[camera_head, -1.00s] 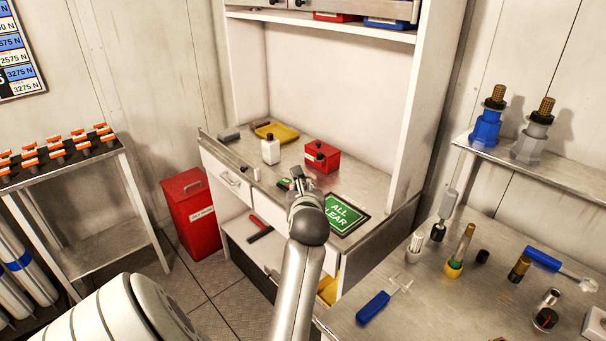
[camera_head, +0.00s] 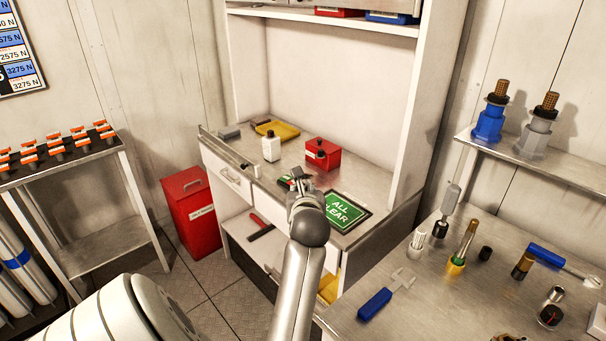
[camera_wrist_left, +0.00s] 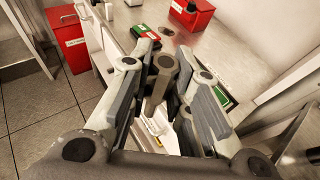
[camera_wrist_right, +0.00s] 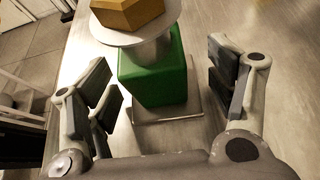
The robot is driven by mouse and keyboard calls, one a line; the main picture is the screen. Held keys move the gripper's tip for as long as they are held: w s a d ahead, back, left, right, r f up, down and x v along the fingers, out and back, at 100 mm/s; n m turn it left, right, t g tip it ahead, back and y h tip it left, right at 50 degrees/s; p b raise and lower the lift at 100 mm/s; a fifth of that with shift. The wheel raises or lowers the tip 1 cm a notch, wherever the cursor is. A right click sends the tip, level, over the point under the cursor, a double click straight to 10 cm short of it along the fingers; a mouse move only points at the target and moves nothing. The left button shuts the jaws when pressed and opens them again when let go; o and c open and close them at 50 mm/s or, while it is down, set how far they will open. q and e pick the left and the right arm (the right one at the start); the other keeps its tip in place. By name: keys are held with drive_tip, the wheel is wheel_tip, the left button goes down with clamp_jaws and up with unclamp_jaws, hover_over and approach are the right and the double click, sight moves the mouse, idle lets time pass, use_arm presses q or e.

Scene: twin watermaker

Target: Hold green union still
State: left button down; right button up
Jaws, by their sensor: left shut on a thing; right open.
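The green union (camera_wrist_right: 152,75) stands upright in the right wrist view. It has a green block-like body on a flat metal base plate, a silver disc above and a brass-coloured hex piece (camera_wrist_right: 128,12) on top, cut by the frame edge. My right gripper (camera_wrist_right: 165,95) is open, with a finger on each side of the green body and visible gaps to it. My left gripper (camera_head: 302,182) is shut on a grey metal part (camera_wrist_left: 163,72), seen between its fingers in the left wrist view; its full shape is partly hidden. The right gripper is outside the head view.
The left gripper is over a drawer bench with a green sign (camera_head: 343,212), a red box (camera_head: 322,154) and a white bottle (camera_head: 271,148). The right workbench holds a blue-handled tool (camera_head: 376,304) and several small fittings. Blue (camera_head: 489,121) and grey (camera_head: 535,140) unions stand on the shelf.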

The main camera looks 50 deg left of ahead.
drive_tip(key=shift+c, duration=0.4)
drive_tip(key=c, duration=1.1)
drive_tip(key=o, duration=1.2)
drive_tip(key=shift+o, duration=0.2)
drive_tip(key=c, duration=1.2)
